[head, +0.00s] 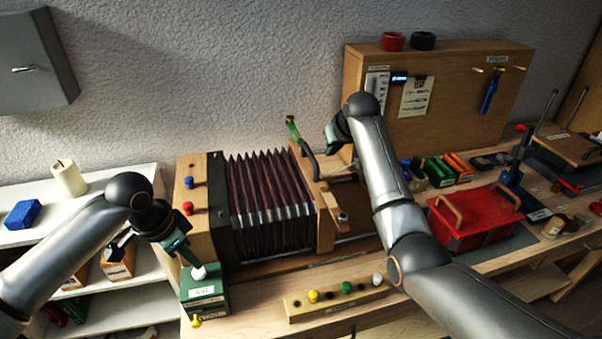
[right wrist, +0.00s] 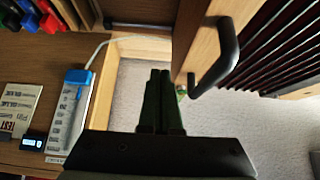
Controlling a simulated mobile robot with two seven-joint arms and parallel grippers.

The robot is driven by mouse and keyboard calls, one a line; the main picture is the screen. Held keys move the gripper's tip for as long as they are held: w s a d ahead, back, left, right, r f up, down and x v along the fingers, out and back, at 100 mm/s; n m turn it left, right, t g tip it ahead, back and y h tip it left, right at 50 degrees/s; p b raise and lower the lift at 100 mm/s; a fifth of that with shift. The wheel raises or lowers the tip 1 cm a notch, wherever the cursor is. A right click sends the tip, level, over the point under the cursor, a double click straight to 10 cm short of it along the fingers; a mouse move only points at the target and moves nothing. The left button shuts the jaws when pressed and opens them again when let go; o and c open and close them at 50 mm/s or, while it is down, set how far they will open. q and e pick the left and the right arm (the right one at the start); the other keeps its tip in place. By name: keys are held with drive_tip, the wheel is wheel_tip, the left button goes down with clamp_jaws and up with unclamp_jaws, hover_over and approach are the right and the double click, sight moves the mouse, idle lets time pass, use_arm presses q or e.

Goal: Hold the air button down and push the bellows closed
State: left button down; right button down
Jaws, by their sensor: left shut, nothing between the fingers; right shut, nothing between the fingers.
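The bellows (head: 268,200) stand open, with dark red folds spread between a wooden block on the left and a wooden end board (head: 324,205) on the right. A black handle (head: 306,158) is on the board; it also shows in the right wrist view (right wrist: 228,55). A white button (head: 199,272) tops a green box (head: 205,295) at the front left. My left gripper (head: 191,259) is shut, its tips right at this button; I cannot tell if they press it. My right gripper (head: 331,136) is shut and empty beside the handle, its fingers (right wrist: 162,78) apart from it.
Blue (head: 188,182) and red (head: 187,207) knobs sit on the left block. A strip with yellow, green and white knobs (head: 335,298) lies in front. A red toolbox (head: 470,220) stands right. A wooden tool panel (head: 435,100) stands behind my right arm.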

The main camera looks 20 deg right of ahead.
use_arm(q)
drive_tip(key=shift+a+x, duration=0.25)
drive_tip(key=shift+x, duration=0.9)
idle(0.6)
drive_tip(key=shift+s+f, duration=0.1)
drive_tip(key=shift+s, duration=0.1)
use_arm(e)
drive_tip(key=shift+f, duration=0.15)
wheel_tip(320, 180, down, 6)
idle(1.1)
drive_tip(key=shift+a, duration=0.15)
